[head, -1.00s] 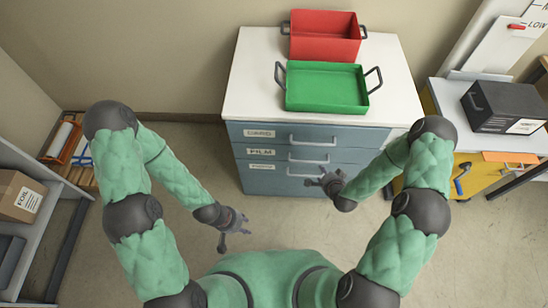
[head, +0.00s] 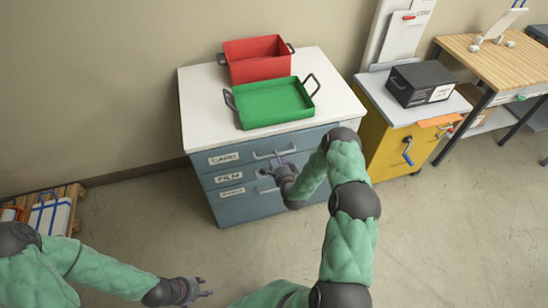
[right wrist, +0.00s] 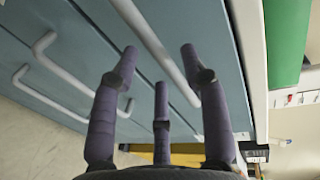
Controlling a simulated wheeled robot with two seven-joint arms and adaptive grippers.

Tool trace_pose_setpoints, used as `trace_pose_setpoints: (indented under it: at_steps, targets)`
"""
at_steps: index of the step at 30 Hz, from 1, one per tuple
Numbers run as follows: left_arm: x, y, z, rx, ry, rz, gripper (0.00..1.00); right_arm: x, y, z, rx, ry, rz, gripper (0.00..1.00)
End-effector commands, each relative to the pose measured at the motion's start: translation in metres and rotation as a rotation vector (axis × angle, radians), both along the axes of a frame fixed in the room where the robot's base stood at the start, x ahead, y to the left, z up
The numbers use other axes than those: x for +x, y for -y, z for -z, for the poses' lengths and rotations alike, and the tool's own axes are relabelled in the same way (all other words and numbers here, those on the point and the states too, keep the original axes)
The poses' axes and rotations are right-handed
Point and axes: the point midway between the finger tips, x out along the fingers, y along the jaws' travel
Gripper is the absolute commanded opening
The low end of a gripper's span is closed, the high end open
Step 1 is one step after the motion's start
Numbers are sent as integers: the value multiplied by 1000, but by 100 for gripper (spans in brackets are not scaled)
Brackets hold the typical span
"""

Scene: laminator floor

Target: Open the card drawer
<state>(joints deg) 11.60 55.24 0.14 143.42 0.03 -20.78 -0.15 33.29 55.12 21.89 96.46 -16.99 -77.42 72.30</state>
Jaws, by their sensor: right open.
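The card drawer (head: 240,158) is the top one of the blue-grey cabinet, labelled CARD, and its front looks flush with the others. Its pale bar handle (head: 274,154) shows in the head view. My right gripper (head: 278,170) is just in front of the cabinet, close below this handle. In the right wrist view its three dark fingers (right wrist: 159,68) are spread open with nothing held. A long pale handle bar (right wrist: 150,38) runs behind and between the fingertips; contact cannot be told. My left gripper (head: 203,291) is low over the floor, away from the cabinet; its finger opening is unclear.
The white cabinet top (head: 205,105) carries a red bin (head: 257,70) and a green tray (head: 270,108). A yellow cabinet (head: 385,150) with a black box (head: 425,85) stands to the right. A pallet (head: 45,205) lies at left. The floor before the cabinet is clear.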

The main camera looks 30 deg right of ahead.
Motion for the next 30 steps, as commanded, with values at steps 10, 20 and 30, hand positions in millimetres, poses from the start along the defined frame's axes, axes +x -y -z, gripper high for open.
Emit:
trace_pose_setpoints:
  at_steps: [10,20,30]
  targets:
    - [0,0,6,0,0,0,40,29,7,6,-1,-1,-1,45]
    - [0,0,5,0,0,0,40,30,7,6,-1,-1,-1,31]
    - [0,0,6,0,0,0,40,30,7,6,-1,-1,0,0]
